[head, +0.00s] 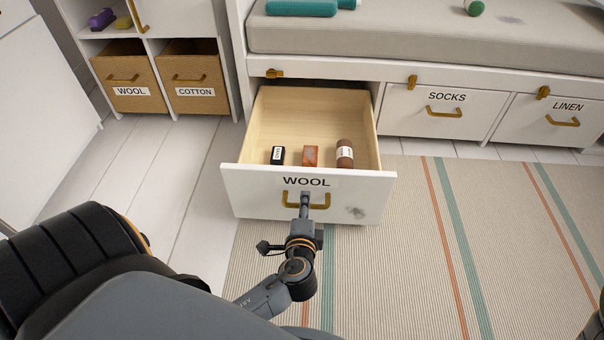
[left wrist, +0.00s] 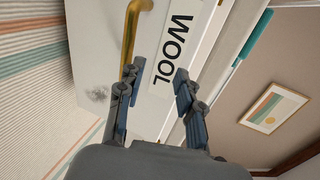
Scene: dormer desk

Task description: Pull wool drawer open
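The wool drawer (head: 240,180) under the bench stands pulled well out, its inside showing. Its white front carries a WOOL label (head: 306,182) and a brass handle (head: 290,197). My left gripper (head: 305,197) is at the handle in the head view. In the left wrist view my left gripper (left wrist: 155,88) has its fingers spread apart, with nothing clearly between them. The handle (left wrist: 130,40) runs down to the left fingertip there; whether they touch I cannot tell. The WOOL label (left wrist: 173,48) shows beyond the fingers. My right gripper is not in view.
In the drawer lie a black block (head: 277,155), a rust-brown block (head: 310,156) and a brown roll (head: 344,153). The socks drawer (head: 440,108) and linen drawer (head: 555,120) are shut. A wool basket (head: 130,80) sits in the left shelf. A striped rug (head: 400,260) covers clear floor.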

